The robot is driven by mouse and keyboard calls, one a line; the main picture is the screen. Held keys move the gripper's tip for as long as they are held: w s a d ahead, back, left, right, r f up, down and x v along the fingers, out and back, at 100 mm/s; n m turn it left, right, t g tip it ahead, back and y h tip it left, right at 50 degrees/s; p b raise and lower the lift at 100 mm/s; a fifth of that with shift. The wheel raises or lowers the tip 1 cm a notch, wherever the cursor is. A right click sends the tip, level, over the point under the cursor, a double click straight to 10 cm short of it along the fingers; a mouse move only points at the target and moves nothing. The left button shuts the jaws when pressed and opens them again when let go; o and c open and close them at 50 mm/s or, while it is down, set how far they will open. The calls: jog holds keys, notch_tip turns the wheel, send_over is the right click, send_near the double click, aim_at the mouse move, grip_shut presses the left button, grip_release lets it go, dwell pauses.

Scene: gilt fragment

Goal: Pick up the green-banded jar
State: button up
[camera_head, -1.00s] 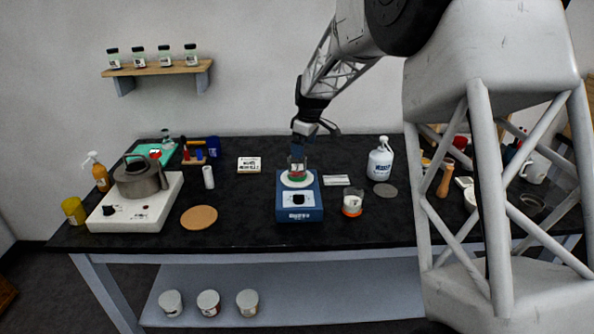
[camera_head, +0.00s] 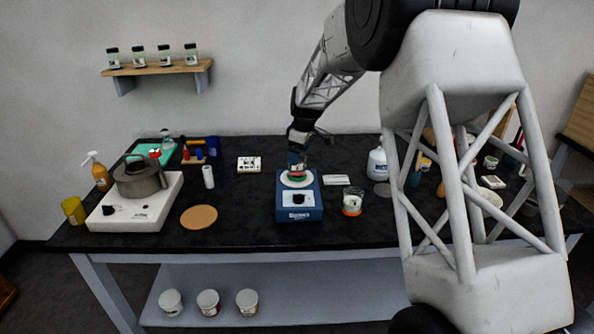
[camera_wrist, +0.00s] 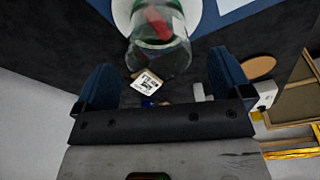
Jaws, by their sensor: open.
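The green-banded jar (camera_head: 298,178) is clear glass and stands upright on the round white plate of the blue stirrer (camera_head: 299,209). In the wrist view the jar (camera_wrist: 162,48) is at the top centre, with its open rim towards me and something red showing at it. My gripper (camera_head: 297,164) is right above the jar and hides its upper part in the head view. In the wrist view my gripper (camera_wrist: 164,78) is open, with one blue finger on each side of the jar's rim line. I see no finger touching the glass.
An orange-banded jar (camera_head: 353,202) stands right of the stirrer. A hotplate (camera_head: 150,211) with a kettle (camera_head: 139,180) is at the left. A cork mat (camera_head: 199,217), a white cylinder (camera_head: 208,177) and a white bottle (camera_head: 377,164) are nearby. Bare black table lies before the stirrer.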

jog(key=shift+f, duration=0.2)
jog(key=shift+w+a+f, duration=0.15)
jog(key=shift+a+f, duration=0.05)
jog(key=shift+f, duration=1.05)
jog(key=shift+w+a+f, duration=0.1)
jog(key=shift+a+f, duration=0.1)
jog(key=shift+f, duration=1.05)
jog(key=c, duration=1.1)
jog(key=shift+r, duration=0.1)
jog(key=shift+r, duration=1.75)
jog(key=s+d, duration=0.1)
jog(key=s, duration=0.4)
jog(key=s+r, duration=0.1)
jog(key=s, duration=0.4)
jog(key=s+d, duration=0.1)
jog(key=s, duration=0.4)
jog(key=shift+s+d+r, duration=0.15)
jog(key=shift+s+d, duration=0.15)
jog(key=shift+s, duration=0.1)
